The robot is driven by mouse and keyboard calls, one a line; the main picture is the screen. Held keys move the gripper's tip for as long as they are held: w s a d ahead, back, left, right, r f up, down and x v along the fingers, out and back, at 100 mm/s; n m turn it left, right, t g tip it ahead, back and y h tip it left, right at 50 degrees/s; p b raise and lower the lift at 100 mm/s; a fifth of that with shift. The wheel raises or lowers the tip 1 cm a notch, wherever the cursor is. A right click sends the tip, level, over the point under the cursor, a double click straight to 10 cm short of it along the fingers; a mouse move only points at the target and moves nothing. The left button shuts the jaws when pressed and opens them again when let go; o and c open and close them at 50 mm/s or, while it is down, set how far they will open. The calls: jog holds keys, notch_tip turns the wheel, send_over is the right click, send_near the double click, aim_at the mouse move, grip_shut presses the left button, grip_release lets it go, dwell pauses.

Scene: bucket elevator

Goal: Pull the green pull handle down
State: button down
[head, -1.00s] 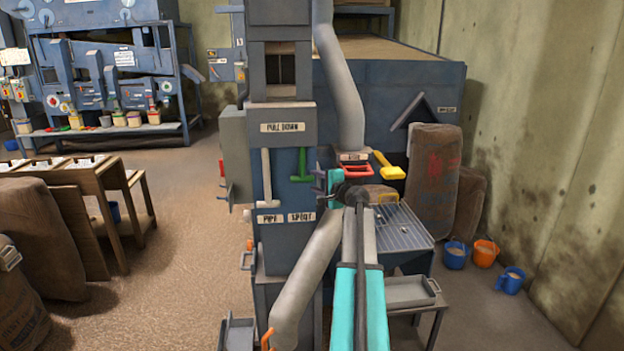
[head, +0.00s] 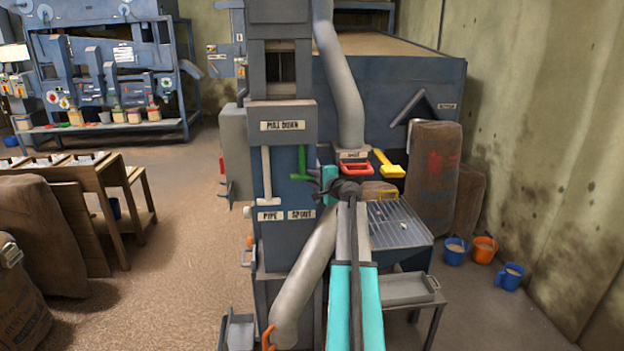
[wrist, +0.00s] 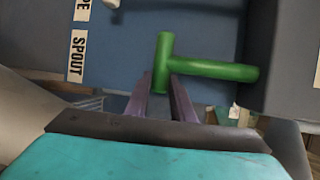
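The green pull handle (head: 302,162) is a T shape on the blue front of the elevator column, with its crossbar at the lower end of the stem. In the wrist view, which is turned sideways, the green handle (wrist: 215,70) is close ahead. My gripper (wrist: 161,80) has its two dark fingers on either side of one end of the crossbar. The fingers look apart, with little room beside the bar; firm contact cannot be told. In the head view my gripper (head: 318,186) is at the handle's lower right, partly hidden by its own wrist.
A white T handle (head: 266,175) hangs left of the green one. A red handle (head: 356,168) and a yellow handle (head: 388,163) are to the right. A grey pipe (head: 304,275) slopes below, beside a grated tray (head: 400,222). Labels include PULL DOWN, PIPE and SPOUT.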

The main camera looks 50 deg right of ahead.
notch_tip(320, 180, down, 7)
jog(key=b, duration=0.7)
dwell(0.4)
jog(key=c, duration=1.5)
grip_release()
jog(key=shift+c, duration=0.2)
jog(key=shift+s, duration=0.1)
jog(key=b+v, duration=0.3)
jog(key=v, duration=1)
jog(key=shift+s+a+r, duration=0.2)
jog(key=shift+s, duration=0.05)
